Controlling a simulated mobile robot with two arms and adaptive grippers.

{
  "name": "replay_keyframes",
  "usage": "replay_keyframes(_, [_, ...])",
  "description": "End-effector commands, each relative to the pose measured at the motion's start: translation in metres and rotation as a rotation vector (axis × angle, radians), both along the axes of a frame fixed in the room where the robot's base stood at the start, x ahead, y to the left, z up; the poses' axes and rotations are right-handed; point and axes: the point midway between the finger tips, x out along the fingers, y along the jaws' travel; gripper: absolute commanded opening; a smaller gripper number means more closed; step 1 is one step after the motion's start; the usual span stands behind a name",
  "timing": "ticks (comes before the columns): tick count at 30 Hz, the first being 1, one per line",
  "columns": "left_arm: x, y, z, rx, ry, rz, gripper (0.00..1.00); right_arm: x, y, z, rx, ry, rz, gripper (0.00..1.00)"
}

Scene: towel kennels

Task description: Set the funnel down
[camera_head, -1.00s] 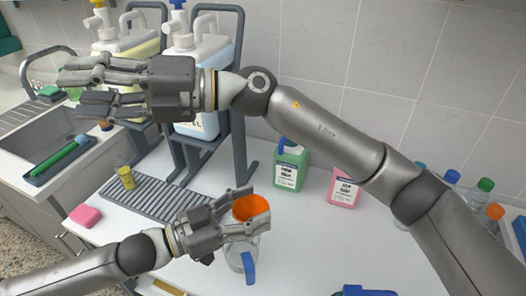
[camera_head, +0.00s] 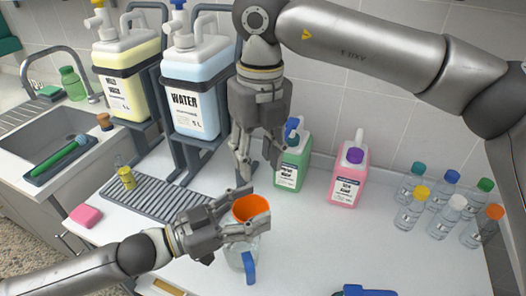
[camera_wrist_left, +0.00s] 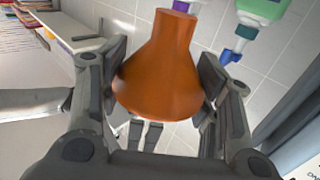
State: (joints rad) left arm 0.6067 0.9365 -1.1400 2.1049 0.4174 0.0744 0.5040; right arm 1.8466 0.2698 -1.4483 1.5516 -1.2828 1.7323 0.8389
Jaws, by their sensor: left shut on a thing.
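The orange funnel (camera_head: 251,209) is between the fingers of my left gripper (camera_head: 240,212), which is shut on it. In the left wrist view the funnel (camera_wrist_left: 160,75) fills the space between both finger pads (camera_wrist_left: 160,88). In the head view its wide mouth faces up. A clear jug with a blue handle (camera_head: 249,268) stands on the counter just below and behind the gripper in the picture; I cannot tell whether the spout touches or enters it. My right gripper (camera_head: 258,172) points down above the funnel, fingers apart and empty.
A green bottle (camera_head: 290,170) and a pink bottle (camera_head: 348,187) stand behind. Several small capped bottles (camera_head: 447,205) are at the right. A grey drain rack (camera_head: 165,200), pink sponge (camera_head: 86,216) and water canister (camera_head: 196,100) are left. The counter's middle right (camera_head: 340,245) is clear.

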Motion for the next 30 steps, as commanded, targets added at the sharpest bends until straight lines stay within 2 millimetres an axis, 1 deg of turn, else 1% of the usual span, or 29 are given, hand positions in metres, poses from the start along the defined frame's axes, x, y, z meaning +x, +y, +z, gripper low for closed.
replay_keyframes(1, [0.0,0.0,0.0,0.0,0.0,0.0,0.43,0.002,-0.005,0.001,-0.022,-0.008,-0.009,0.4])
replay_keyframes(5, [0.0,0.0,0.0,0.0,0.0,0.0,0.43,0.003,-0.011,-0.004,-0.043,-0.012,-0.019,0.4])
replay_keyframes(8, [0.0,0.0,0.0,0.0,0.0,0.0,0.43,0.003,-0.011,-0.017,-0.043,-0.01,-0.019,0.4])
replay_keyframes(15, [0.0,0.0,0.0,0.0,0.0,0.0,0.43,0.002,-0.01,-0.063,-0.041,-0.008,-0.016,0.4])
replay_keyframes(21, [0.0,0.0,0.0,0.0,0.0,0.0,0.43,0.002,-0.01,-0.096,-0.04,-0.01,-0.017,0.4])
replay_keyframes(25, [0.0,0.0,0.0,0.0,0.0,0.0,0.43,0.002,-0.01,-0.11,-0.04,-0.01,-0.018,0.4])
replay_keyframes(30, [0.0,0.0,0.0,0.0,0.0,0.0,0.43,0.003,-0.01,-0.117,-0.039,-0.012,-0.018,0.4])
